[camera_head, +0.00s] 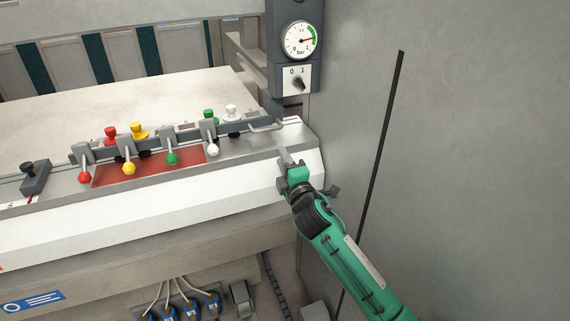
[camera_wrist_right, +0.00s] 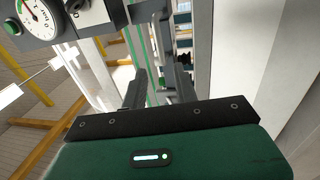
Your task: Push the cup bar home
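The cup bar (camera_head: 190,134) is a long grey bar on the machine's front ledge. Levers with red, yellow, green and white balls stand along it, with coloured knobs behind. A pale looped handle (camera_head: 265,127) is at its right end. My right gripper (camera_head: 286,157) is just in front of and below that handle, apart from it in the head view. In the right wrist view my right gripper (camera_wrist_right: 160,90) shows two dark fingers with a gap between them. Dark bar parts lie beyond, and I cannot tell their exact distance. My left gripper is out of view.
A pressure gauge (camera_head: 300,40) and a 0/1 switch (camera_head: 298,82) are on the post behind the bar's right end. A dark stop block (camera_head: 34,178) sits at the ledge's left. A plain grey wall panel (camera_head: 470,150) closes the right side.

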